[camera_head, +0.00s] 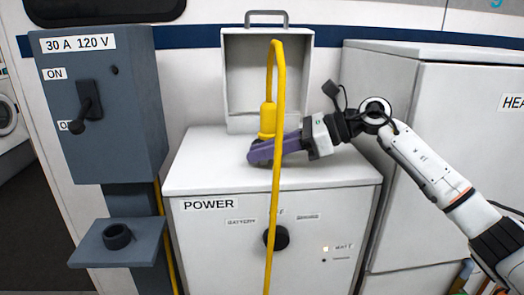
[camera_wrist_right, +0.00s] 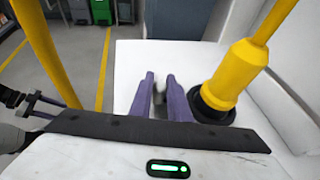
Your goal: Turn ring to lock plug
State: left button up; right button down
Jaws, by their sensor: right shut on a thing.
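The yellow plug (camera_head: 267,119) stands upright on top of the white POWER cabinet (camera_head: 340,168), its cable rising from its upper end. The black ring (camera_wrist_right: 211,107) is at the plug's base in the right wrist view; in the head view it is mostly hidden behind my gripper. My right gripper (camera_head: 262,151) reaches in from the right, its purple fingers low at the plug's base. In the right wrist view the fingers (camera_wrist_right: 162,97) have a narrow gap, and the ring is against the right finger. The gripped part is hard to see.
The yellow cable (camera_head: 278,75) loops over and hangs down in front of the cabinet. A raised lid (camera_head: 240,75) stands behind the plug. A grey switch box (camera_head: 100,105) with an empty socket shelf (camera_head: 92,250) is at left. A white cabinet (camera_head: 440,110) is at right.

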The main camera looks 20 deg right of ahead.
jog(key=c, duration=1.7)
grip_release()
jog(key=shift+o, duration=0.2)
notch_tip(320, 180, up, 10)
jog(key=shift+p, duration=0.35)
